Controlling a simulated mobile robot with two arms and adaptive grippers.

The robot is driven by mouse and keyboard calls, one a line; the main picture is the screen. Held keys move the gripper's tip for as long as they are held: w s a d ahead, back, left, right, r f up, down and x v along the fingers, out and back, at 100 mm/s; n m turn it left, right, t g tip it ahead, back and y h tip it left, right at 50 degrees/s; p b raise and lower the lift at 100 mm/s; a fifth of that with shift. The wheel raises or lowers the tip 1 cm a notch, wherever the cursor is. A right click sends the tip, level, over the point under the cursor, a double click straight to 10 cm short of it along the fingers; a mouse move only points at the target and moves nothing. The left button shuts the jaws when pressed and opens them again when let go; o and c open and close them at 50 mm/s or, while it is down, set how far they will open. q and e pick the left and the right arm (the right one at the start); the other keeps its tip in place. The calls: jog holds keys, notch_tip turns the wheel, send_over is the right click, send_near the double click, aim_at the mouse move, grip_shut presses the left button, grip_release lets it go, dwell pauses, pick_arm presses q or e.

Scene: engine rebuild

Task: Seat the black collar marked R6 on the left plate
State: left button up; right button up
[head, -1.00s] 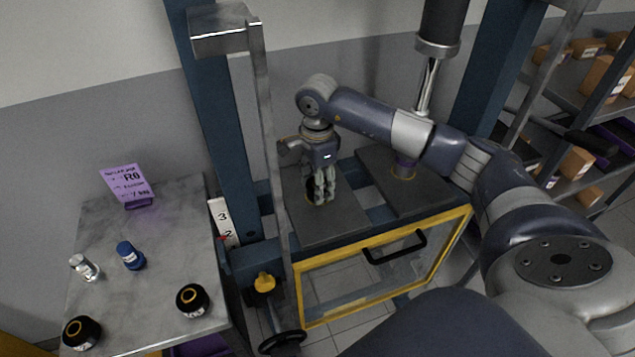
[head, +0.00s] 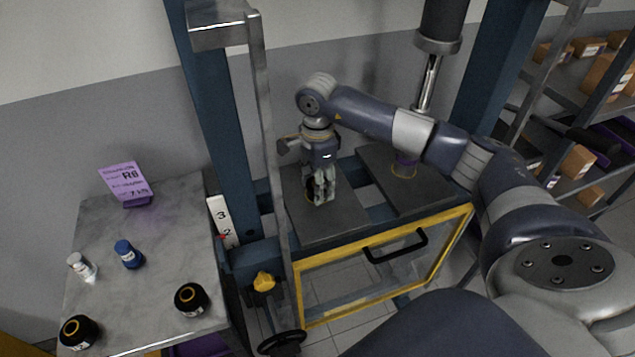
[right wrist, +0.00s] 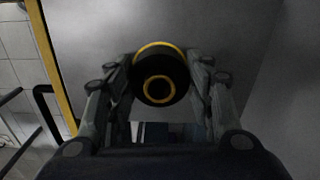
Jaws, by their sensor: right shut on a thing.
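My right gripper (head: 320,192) is over the left plate (head: 330,228) of the press, pointing down. In the right wrist view its fingers are shut on a black collar (right wrist: 160,75) with a yellow ring on its end. In the head view the fingers mostly hide that collar, and its marking cannot be read. It is at or just above the plate; I cannot tell whether it touches. The left plate also fills the background of the right wrist view (right wrist: 225,35). My left gripper is not in view.
A press ram (head: 428,85) hangs above the right plate (head: 420,190). A yellow-framed guard (head: 385,265) stands in front.

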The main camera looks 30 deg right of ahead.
dwell(0.8)
jog(key=o, duration=1.5)
jog(key=shift+f, duration=0.1)
notch_tip(320, 180, up, 12)
jog(key=shift+r, duration=0.1)
